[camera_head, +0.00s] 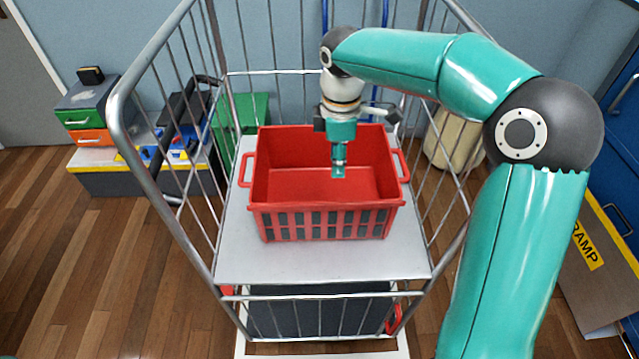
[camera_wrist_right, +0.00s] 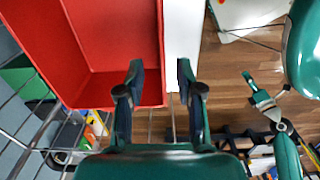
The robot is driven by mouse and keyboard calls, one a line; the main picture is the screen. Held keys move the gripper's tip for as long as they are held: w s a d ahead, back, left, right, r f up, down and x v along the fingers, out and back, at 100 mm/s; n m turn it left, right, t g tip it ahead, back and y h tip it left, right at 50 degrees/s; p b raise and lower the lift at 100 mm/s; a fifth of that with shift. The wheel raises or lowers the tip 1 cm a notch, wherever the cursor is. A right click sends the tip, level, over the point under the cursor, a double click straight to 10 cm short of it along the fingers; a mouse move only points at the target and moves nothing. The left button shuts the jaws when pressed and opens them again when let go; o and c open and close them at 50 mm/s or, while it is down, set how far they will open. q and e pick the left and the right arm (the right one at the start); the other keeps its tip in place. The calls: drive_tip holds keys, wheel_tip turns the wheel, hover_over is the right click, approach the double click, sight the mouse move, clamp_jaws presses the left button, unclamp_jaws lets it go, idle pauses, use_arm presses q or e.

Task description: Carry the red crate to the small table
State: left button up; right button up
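The red crate (camera_head: 325,222) stands upright and empty on the grey shelf (camera_head: 320,264) of a wire cage trolley. It has a loop handle at each side. My right gripper (camera_head: 338,172) hangs over the crate, pointing down. In the right wrist view its two fingers (camera_wrist_right: 160,75) are apart, with the edge of the red crate (camera_wrist_right: 115,40) showing between them. I see no contact with the crate. What looks like my left gripper (camera_wrist_right: 258,92) shows small in the right wrist view; its fingers are unclear. I cannot make out the small table.
Tall wire sides (camera_head: 165,120) enclose the shelf left and right. A dark box (camera_head: 320,312) with red ends sits below the shelf. The wood floor at front left (camera_head: 90,280) is clear.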

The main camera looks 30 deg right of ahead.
sight(327, 202)
drive_tip(key=f, duration=0.7)
drive_tip(key=a+f, duration=0.1)
drive_tip(key=f, duration=0.2)
drive_tip(key=shift+w+f, duration=0.15)
drive_tip(key=shift+f, duration=0.1)
drive_tip(key=shift+w+a+f+p, duration=0.15)
drive_tip(key=shift+f+p, duration=0.1)
drive_tip(key=shift+f, duration=1.15)
drive_tip(key=shift+w+a+f+p, duration=0.15)
drive_tip(key=shift+f+p, duration=0.05)
drive_tip(key=shift+f, duration=1.2)
clamp_jaws()
drive_tip(key=shift+r, duration=0.15)
